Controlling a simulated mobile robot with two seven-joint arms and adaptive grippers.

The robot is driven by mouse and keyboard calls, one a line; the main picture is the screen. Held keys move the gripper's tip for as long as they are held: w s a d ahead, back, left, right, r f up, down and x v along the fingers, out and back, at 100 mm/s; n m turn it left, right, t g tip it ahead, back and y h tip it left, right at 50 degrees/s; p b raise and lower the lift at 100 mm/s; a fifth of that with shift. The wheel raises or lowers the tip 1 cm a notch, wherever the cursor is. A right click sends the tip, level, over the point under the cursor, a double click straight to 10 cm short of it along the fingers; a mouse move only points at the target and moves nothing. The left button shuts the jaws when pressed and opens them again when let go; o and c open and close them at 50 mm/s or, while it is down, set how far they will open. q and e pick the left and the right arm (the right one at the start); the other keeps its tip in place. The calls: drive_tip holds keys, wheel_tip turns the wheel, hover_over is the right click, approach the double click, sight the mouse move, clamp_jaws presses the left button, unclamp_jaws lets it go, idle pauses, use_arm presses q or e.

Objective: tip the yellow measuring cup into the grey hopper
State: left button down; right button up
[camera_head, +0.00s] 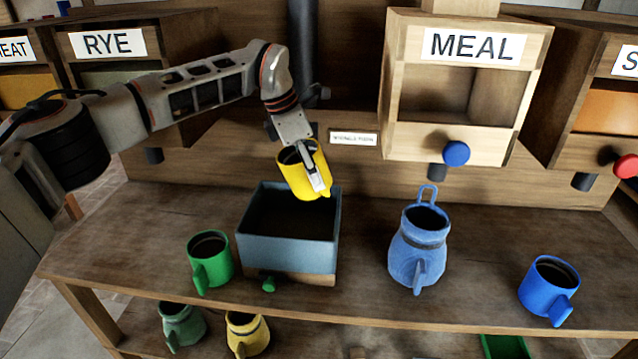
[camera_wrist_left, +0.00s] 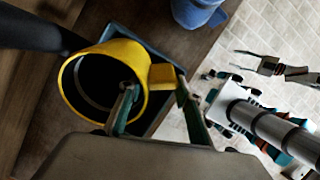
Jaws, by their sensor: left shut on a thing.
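The yellow measuring cup (camera_head: 297,180) hangs in the air above the back right part of the grey-blue open box, the hopper (camera_head: 285,253). My left gripper (camera_head: 317,180) is shut on the cup's handle. The cup leans slightly, with its open mouth still facing mostly up. In the left wrist view the cup (camera_wrist_left: 103,57) shows a dark inside; I cannot tell what it holds. The hopper's inside is dark too. My right gripper shows only in the left wrist view (camera_wrist_left: 236,59), empty with its fingers apart, out over the tiled floor.
A green mug (camera_head: 209,262) stands close to the hopper's left side. A blue jug (camera_head: 416,252) and a blue mug (camera_head: 549,289) stand to the right on the bench (camera_head: 360,300). The MEAL bin (camera_head: 450,142) hangs over the back. A dark pipe (camera_head: 302,50) rises behind my left wrist.

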use_arm(q)
drive_tip(key=shift+r+g+y, duration=0.3)
drive_tip(key=shift+g+y, duration=0.1)
drive_tip(key=shift+y, duration=0.5)
drive_tip(key=shift+r, duration=0.15)
drive_tip(key=shift+w+a+y, duration=0.1)
drive_tip(key=shift+y, duration=0.6)
drive_tip(key=shift+g, duration=0.3)
drive_tip(key=shift+r, duration=0.15)
